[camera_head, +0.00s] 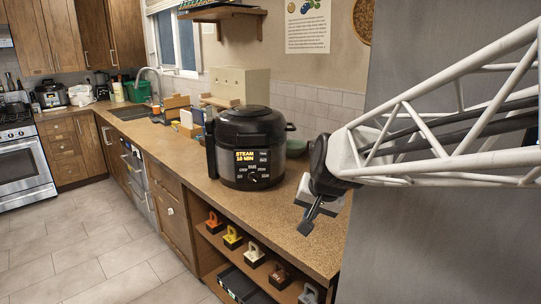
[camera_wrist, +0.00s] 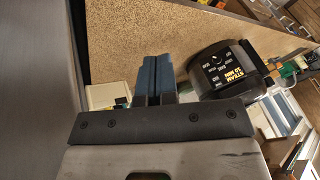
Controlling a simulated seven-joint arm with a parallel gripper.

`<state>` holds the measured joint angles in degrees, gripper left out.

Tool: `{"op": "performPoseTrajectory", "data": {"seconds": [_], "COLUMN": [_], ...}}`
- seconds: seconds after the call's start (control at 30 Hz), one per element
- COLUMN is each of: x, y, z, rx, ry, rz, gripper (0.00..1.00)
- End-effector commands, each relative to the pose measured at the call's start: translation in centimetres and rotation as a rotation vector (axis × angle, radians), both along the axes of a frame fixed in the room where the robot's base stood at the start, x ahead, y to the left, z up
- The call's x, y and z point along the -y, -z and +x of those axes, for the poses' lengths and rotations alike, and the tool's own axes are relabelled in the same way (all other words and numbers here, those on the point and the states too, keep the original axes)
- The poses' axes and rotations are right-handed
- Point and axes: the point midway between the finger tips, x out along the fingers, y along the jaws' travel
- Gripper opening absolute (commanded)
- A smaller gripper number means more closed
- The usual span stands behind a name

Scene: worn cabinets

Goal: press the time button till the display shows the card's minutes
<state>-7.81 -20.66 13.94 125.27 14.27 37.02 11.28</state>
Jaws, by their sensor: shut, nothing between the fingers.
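The black cooker (camera_head: 248,148) stands on the counter with its front panel facing the room. Its lit display (camera_head: 252,155) reads STEAM 10 MIN in amber. Small labelled buttons sit beside and below it, too small for me to tell which is the time button. The wrist view shows the cooker (camera_wrist: 228,70) tilted, right of my fingers. My gripper (camera_head: 309,222) is shut and empty, right of the cooker and apart from it. Its fingers (camera_wrist: 154,78) show close together in the wrist view. No card with readable minutes shows; a pale object (camera_head: 303,188) lies partly hidden behind my gripper.
Several coloured handled blocks (camera_head: 254,252) sit on the open shelf below the counter. A beige box (camera_head: 238,84) stands behind the cooker, and a green bowl (camera_head: 290,127) is partly hidden by it. A grey wall or panel (camera_head: 420,240) bounds the right side. Counter (camera_head: 265,215) before the cooker is clear.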

Motion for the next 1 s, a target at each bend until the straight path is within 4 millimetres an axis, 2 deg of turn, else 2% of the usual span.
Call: {"op": "performPoseTrajectory", "data": {"seconds": [0.03, 0.53, 1.0], "x": [-0.7, -6.4, -10.7], "y": [0.1, 0.5, 3.3], "z": [1.4, 15.8, 28.9], "rx": [0.003, 0.075, 0.127], "ry": [0.011, 0.192, 0.404], "rz": [0.018, 0.248, 0.452], "gripper": [0.00, 0.00, 0.00]}}
